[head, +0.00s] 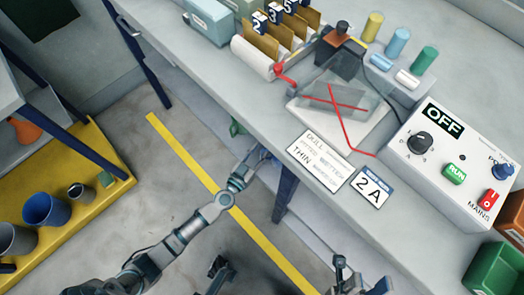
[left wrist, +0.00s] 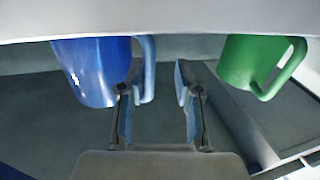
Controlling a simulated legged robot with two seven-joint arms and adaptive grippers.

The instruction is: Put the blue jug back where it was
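The blue jug (left wrist: 95,70) is at the left of the left wrist view. A grey board hides its top. Its pale blue handle (left wrist: 148,68) faces right. My left gripper (left wrist: 157,100) is open, with the handle in line between its fingers; the left finger overlaps the jug's side. I cannot tell if it touches. In the head view my left gripper (head: 258,157) is at the bench's lower front edge, partly hidden. The spot where the jug was is not marked in view. Part of my right arm's end (head: 345,274) shows at the bottom; its fingers are unclear.
A green jug (left wrist: 255,65) is right of the blue one; part of it shows under the bench (head: 236,128). A bench leg (head: 285,190) stands right of my left gripper. A yellow shelf (head: 95,190) at the left holds a blue cup (head: 45,209) and grey cups.

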